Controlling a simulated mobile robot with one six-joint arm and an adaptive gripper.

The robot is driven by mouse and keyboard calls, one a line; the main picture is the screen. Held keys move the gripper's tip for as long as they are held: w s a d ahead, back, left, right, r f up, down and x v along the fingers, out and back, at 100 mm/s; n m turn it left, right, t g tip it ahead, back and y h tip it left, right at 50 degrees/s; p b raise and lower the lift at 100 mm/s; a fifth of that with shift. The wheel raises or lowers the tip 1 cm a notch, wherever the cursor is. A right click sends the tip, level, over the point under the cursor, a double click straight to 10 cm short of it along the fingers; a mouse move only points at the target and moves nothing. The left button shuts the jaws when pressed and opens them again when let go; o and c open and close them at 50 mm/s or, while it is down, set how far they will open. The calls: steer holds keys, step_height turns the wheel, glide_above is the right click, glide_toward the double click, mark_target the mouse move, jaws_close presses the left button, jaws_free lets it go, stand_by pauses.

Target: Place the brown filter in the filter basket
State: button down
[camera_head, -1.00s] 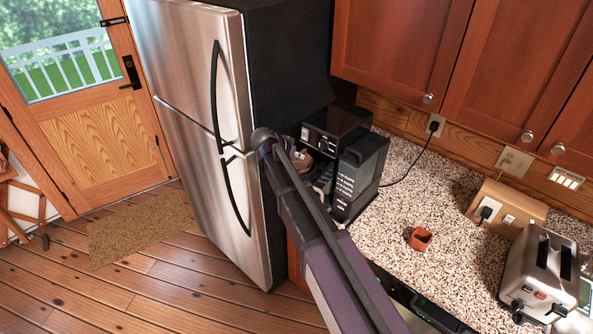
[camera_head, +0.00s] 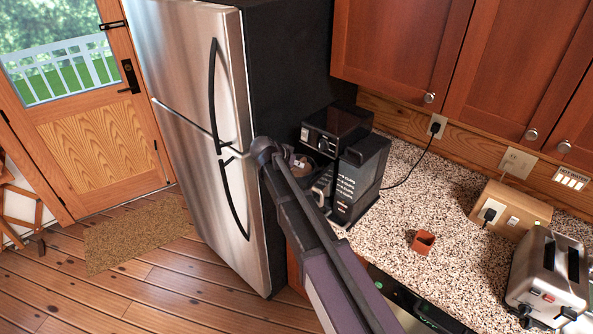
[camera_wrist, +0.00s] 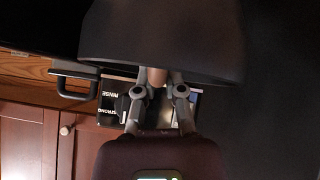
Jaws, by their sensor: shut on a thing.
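In the head view my gripper (camera_head: 290,158) is partly hidden behind my own arm, at the front of the black coffee maker (camera_head: 362,172). In the wrist view the fingers of my gripper (camera_wrist: 157,84) are close together on a small tan-brown piece, the brown filter (camera_wrist: 157,76). A large dark rounded shape fills the top of the wrist view, too shaded to tell its parts. The filter basket cannot be told apart clearly. Whether the filter touches it is hidden.
A steel fridge (camera_head: 190,130) stands close on the left. The speckled counter (camera_head: 395,215) is open right of the coffee maker, with a small orange-brown cup (camera_head: 423,242) and a toaster (camera_head: 548,270). Wooden cabinets (camera_head: 400,45) hang above.

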steer(key=shift+f, duration=0.45)
steer(key=c, duration=0.7)
jaws_free()
steer(key=shift+c, duration=0.2)
steer(key=shift+r, duration=0.25)
steer(key=shift+s+a+r+p, duration=0.25)
steer(key=shift+s+r+p, duration=0.05)
steer(key=shift+r+p, duration=0.15)
steer(key=p+v, duration=0.7)
steer(key=v, duration=0.3)
steer(key=shift+s+a+r, duration=0.2)
steer(key=shift+s+a, duration=0.05)
steer(key=shift+d, duration=0.1)
